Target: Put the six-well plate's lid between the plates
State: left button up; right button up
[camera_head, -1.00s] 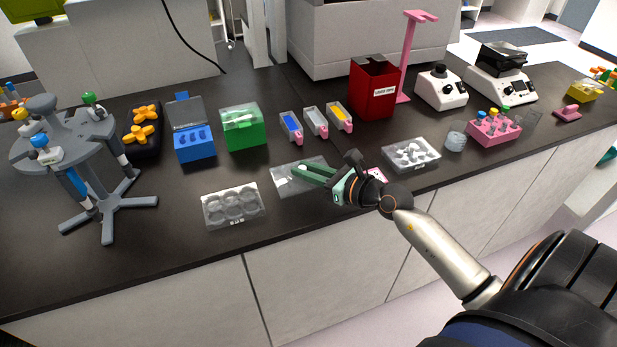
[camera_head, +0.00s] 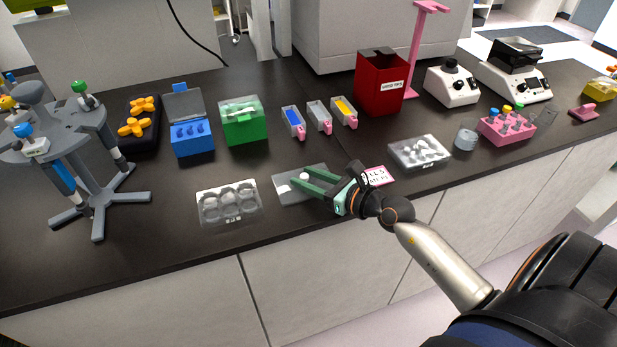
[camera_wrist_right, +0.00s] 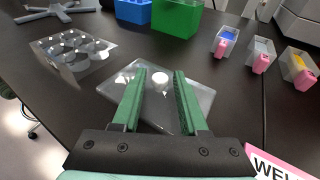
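The clear six-well plate (camera_head: 229,204) sits uncovered near the counter's front edge and also shows in the wrist view (camera_wrist_right: 70,55). The clear flat lid (camera_head: 290,193) lies on the counter just right of it, with a small white round knob (camera_wrist_right: 161,80) on top. My right gripper (camera_head: 303,181) is over the lid, pointing left. In the wrist view its two green fingers (camera_wrist_right: 160,88) are apart on either side of the knob; contact cannot be told. A second clear plate (camera_head: 420,153) holding white pieces stands farther right. My left gripper is out of view.
Several coloured tubs (camera_head: 319,117), a green box (camera_head: 243,122) and a blue box (camera_head: 192,138) stand behind the lid. A pink-edged label card (camera_head: 376,176) lies beside my right gripper. A grey pipette stand (camera_head: 92,190) is at left. Bare counter surrounds the six-well plate.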

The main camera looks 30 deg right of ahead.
jog(key=shift+o, duration=0.4)
jog(key=shift+r, duration=0.15)
jog(key=shift+s, duration=0.15)
jog(key=b+v, duration=0.1)
jog(key=v, duration=0.9)
jog(key=shift+b, duration=0.3)
jog(key=shift+v, duration=0.9)
